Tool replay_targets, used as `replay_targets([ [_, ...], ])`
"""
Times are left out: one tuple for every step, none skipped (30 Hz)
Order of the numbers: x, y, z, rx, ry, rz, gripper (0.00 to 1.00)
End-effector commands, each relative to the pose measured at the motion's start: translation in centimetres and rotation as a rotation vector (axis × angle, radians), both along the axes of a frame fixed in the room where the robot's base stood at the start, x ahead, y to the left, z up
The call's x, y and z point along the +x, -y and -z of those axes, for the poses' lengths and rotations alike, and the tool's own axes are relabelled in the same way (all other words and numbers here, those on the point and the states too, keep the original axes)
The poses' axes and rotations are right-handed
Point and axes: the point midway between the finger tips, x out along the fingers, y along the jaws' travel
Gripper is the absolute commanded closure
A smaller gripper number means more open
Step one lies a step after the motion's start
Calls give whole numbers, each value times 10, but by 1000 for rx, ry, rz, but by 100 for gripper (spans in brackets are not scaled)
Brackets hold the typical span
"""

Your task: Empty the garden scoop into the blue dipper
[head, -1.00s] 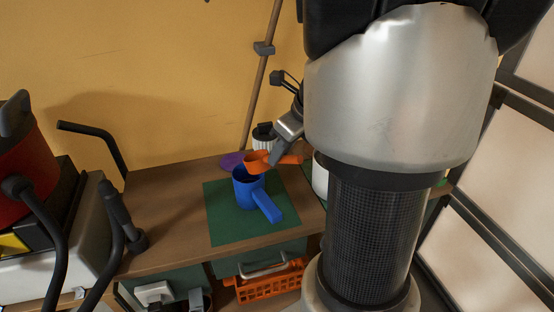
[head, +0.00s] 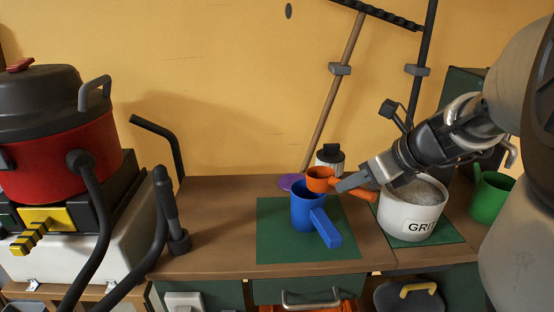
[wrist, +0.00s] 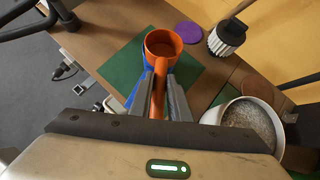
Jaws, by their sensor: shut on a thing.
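My gripper (head: 345,186) is shut on the handle of the orange garden scoop (head: 319,180). In the wrist view the gripper (wrist: 160,84) grips the handle, and the scoop's bowl (wrist: 161,45) faces the camera, open side up. I cannot tell what is in it. The blue dipper (head: 305,208) stands upright on a green mat (head: 280,247), its handle pointing to the front right. The scoop's bowl is at the dipper's rim height or just above, over its back right side. In the wrist view the scoop mostly hides the dipper (wrist: 138,92).
A white tub marked GRIT (head: 409,218), filled with grey grains, stands right of the dipper. A purple disc (head: 290,182) and a brush (head: 330,157) are behind. A green can (head: 490,196) is at right. A red vacuum (head: 60,140) stands left.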

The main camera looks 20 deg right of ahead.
Motion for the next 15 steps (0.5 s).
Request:
replay_targets([
  [-2, 0, 8, 14, 19, 2, 100],
  [-3, 0, 10, 25, 38, 2, 100],
  [-3, 1, 12, 35, 60, 3, 100],
  [-3, 1, 13, 38, 74, 3, 100],
  [-3, 1, 13, 40, 85, 2, 100],
  [-3, 1, 13, 41, 93, 1, 100],
  [-3, 1, 13, 41, 97, 1, 100],
  [-3, 1, 13, 41, 98, 1, 100],
  [-2, 1, 12, 41, 98, 1, 100],
  [-2, 1, 12, 41, 97, 1, 100],
  [-2, 1, 12, 41, 97, 1, 100],
  [-2, 1, 12, 41, 97, 1, 100],
  [-2, 1, 12, 41, 97, 1, 100],
  [-2, 1, 12, 40, 96, 1, 100],
  [-2, 1, 11, 40, 96, 1, 100],
])
